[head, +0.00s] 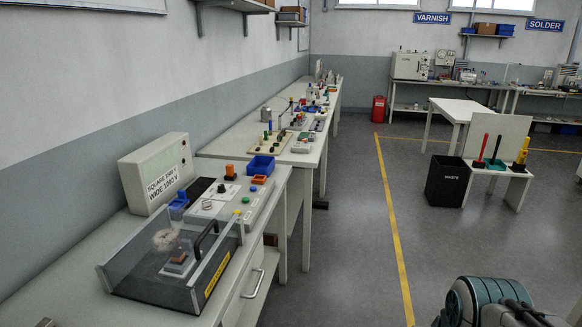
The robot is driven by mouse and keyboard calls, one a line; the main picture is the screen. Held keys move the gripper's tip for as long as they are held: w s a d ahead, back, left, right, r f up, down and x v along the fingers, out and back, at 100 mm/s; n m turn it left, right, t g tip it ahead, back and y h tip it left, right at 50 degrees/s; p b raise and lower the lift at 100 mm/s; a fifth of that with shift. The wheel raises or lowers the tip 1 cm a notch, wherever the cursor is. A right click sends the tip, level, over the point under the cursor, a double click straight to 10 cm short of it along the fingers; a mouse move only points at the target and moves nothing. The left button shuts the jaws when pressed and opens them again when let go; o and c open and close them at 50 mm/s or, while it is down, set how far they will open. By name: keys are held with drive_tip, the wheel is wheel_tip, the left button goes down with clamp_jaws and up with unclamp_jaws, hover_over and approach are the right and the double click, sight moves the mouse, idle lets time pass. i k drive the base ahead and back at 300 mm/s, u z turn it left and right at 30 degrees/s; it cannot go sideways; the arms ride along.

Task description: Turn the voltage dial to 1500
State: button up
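A white box-shaped instrument (155,168) stands against the left wall with a label that seems to read "SQUARE CORE 2 WIDE 1000 V" (162,186). I cannot tell which knob is the voltage dial, and no dial setting is readable. My gripper is not in view; only part of my arm shows at the bottom right.
A clear-walled case (130,275) with a black handle stands in front of the panel. A blue bin (261,165) sits behind the panel. A black waste bin (447,181) stands at right. The floor around the yellow line (392,220) is clear.

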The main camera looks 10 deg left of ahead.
sight(221, 189)
drive_tip(key=i, duration=1.4)
drive_tip(key=u, duration=1.15)
drive_tip(key=i, duration=0.8)
drive_tip(key=u, duration=0.65)
